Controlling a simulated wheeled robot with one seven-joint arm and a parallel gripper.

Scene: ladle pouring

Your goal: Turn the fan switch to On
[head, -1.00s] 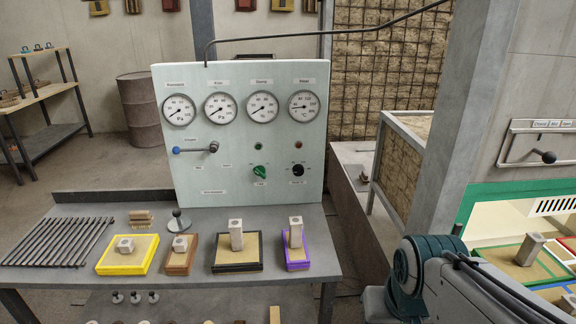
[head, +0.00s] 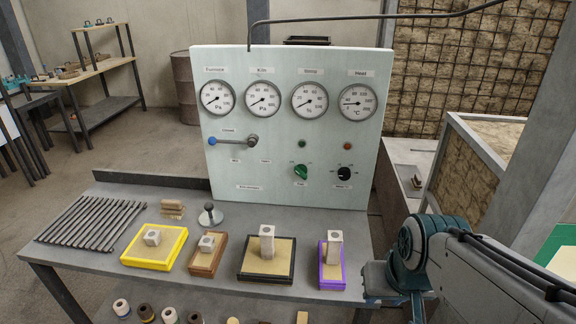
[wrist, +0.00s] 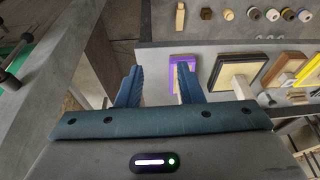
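The pale green control panel (head: 290,215) stands at the back of the grey bench. A green knob (head: 300,171) sits low on it, with a small label below that seems to read Fan. A black knob (head: 344,173) is to its right. Small lamps sit above them, a dark one (head: 302,143) and a reddish one (head: 347,146). My gripper (wrist: 158,85) is open and empty in the wrist view, with two blue fingers spread apart. It points down towards the bench's edge, away from the panel knobs. My arm shows at the lower right in the head view.
A lever with a blue end (head: 212,141) sits on the panel's left. On the bench are metal rods (head: 92,221), a yellow tray (head: 137,260), a brown tray (head: 194,265), a black tray (head: 250,278) and a purple tray (head: 322,284). A mesh-sided crate (head: 470,165) stands right.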

